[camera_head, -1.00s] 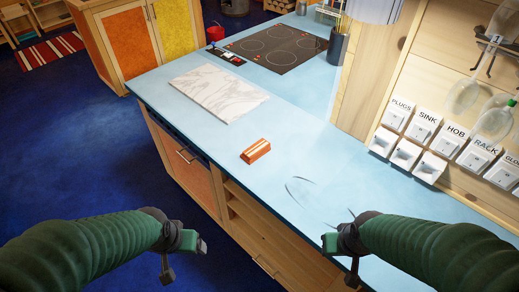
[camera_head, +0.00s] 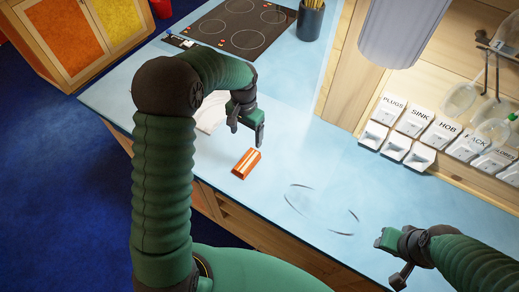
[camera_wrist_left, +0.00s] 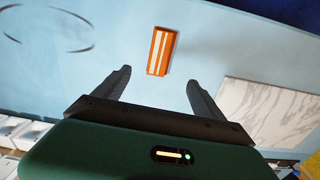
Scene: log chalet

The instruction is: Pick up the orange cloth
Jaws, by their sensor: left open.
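The orange cloth (camera_head: 246,163), folded into a small block with pale stripes, lies on the light blue counter. It also shows in the left wrist view (camera_wrist_left: 161,51), beyond and roughly between the fingertips. My left gripper (camera_head: 246,130) is open and empty. It hangs above the counter, just behind the cloth in the head view, and does not touch it. Its two dark fingers are spread apart in the left wrist view (camera_wrist_left: 158,80). My right gripper (camera_head: 391,260) is over the counter's near right part, away from the cloth; its jaw opening is unclear.
The light blue counter (camera_head: 290,165) is mostly clear around the cloth. A white marble board (camera_head: 209,116) lies behind it, partly hidden by my left arm. A black hob (camera_head: 243,25) and a dark utensil pot (camera_head: 310,20) are farther back.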

